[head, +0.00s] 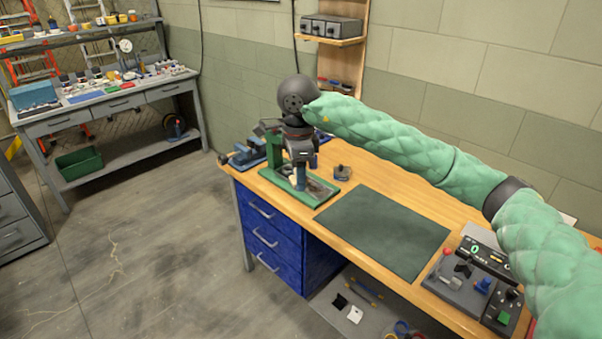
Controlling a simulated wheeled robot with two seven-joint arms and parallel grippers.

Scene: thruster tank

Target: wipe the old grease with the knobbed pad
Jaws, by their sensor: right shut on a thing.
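My right gripper (300,168) points down over the green base plate (325,202) of a small green press-like stand on the wooden bench. It is shut on what I take to be the knobbed pad (300,184); only a narrow blue and pale part shows below the jaws, low over the plate. I cannot tell whether it touches the plate. A greyish-brown patch (322,187), possibly the old grease, shows on the plate just right of the jaws. The stand's upright is partly hidden behind my wrist. My left gripper is not in view.
A small dark round object (342,173) stands right of the plate. A dark green mat (386,232) lies clear in the middle of the bench. A control box (472,283) stands at the right. A blue vise-like tool (244,154) is at the bench's left end.

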